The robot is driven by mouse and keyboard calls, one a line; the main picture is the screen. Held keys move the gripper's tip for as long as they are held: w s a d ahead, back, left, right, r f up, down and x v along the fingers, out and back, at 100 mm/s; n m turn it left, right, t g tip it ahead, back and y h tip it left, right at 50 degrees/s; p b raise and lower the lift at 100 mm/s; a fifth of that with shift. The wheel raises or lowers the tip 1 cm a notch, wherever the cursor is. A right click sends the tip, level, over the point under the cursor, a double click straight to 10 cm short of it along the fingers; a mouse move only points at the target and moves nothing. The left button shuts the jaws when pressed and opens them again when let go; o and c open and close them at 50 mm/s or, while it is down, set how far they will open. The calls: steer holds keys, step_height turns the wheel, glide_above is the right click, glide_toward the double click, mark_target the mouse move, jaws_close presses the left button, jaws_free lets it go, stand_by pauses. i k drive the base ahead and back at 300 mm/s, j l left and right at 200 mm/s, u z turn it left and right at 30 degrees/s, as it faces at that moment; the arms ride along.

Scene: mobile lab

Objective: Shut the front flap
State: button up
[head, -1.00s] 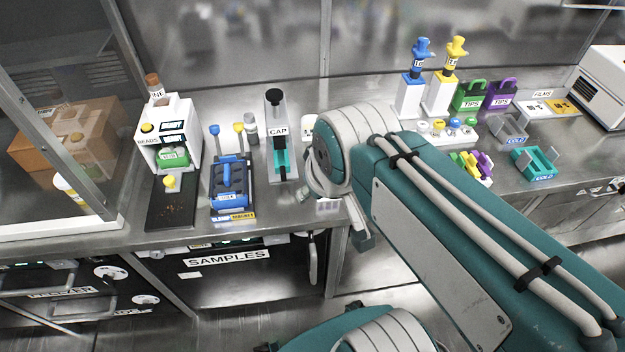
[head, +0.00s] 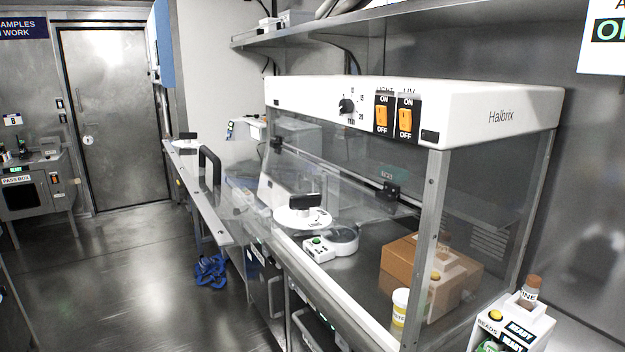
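The front flap (head: 240,188) is a clear panel on the white-topped Halbrix cabinet (head: 460,108). It stands open, swung outward from black hinges on the cabinet front. Its free metal edge sticks out to the left over the floor, with a black handle (head: 208,168) on it. The cabinet's front opening is uncovered below the hinges. My gripper and arm are not in view.
Inside the cabinet are a white device with a round pan (head: 335,242), a cardboard box (head: 405,262) and a white tub (head: 400,307). A bead dispenser (head: 515,325) stands outside at the right. Blue items (head: 210,271) lie on the floor. Open floor (head: 110,270) lies at the left.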

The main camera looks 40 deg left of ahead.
mark_target(268, 169)
steer(key=k+u, duration=0.1)
steer(key=u, duration=1.85)
